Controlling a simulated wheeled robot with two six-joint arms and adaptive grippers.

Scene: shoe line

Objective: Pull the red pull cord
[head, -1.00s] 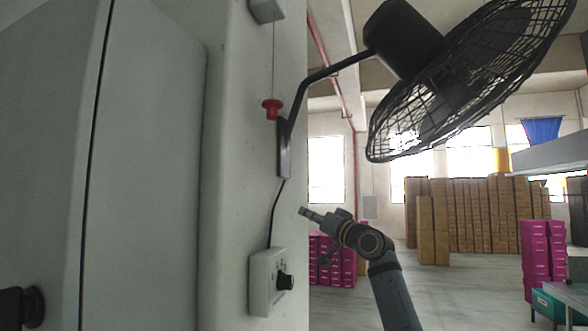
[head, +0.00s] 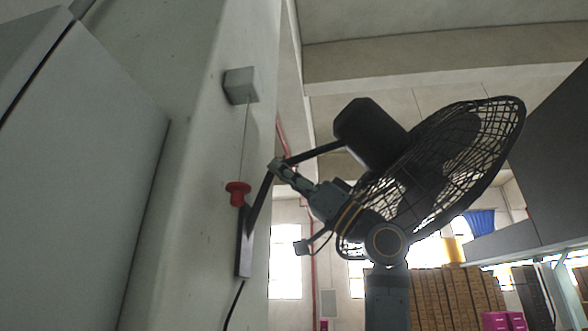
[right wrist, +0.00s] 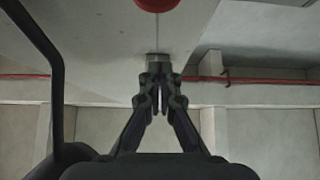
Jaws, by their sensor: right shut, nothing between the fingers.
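The red pull cord's handle (head: 238,194) hangs on a thin cord below a small grey box (head: 241,86) on the pale wall. In the right wrist view the red handle (right wrist: 157,4) is cut by the top edge, beyond the fingers. My right gripper (head: 277,166) is shut and empty. In the head view its fingertips appear a little right of and above the handle, apart from it. The right wrist view also shows its closed fingers (right wrist: 160,82). My left gripper is not in view.
A black caged fan (head: 440,165) on a bent wall arm (head: 258,208) stands right beside and behind my right arm. A grey cabinet (head: 75,190) fills the left side. Stacked brown boxes (head: 450,299) stand far back on the right.

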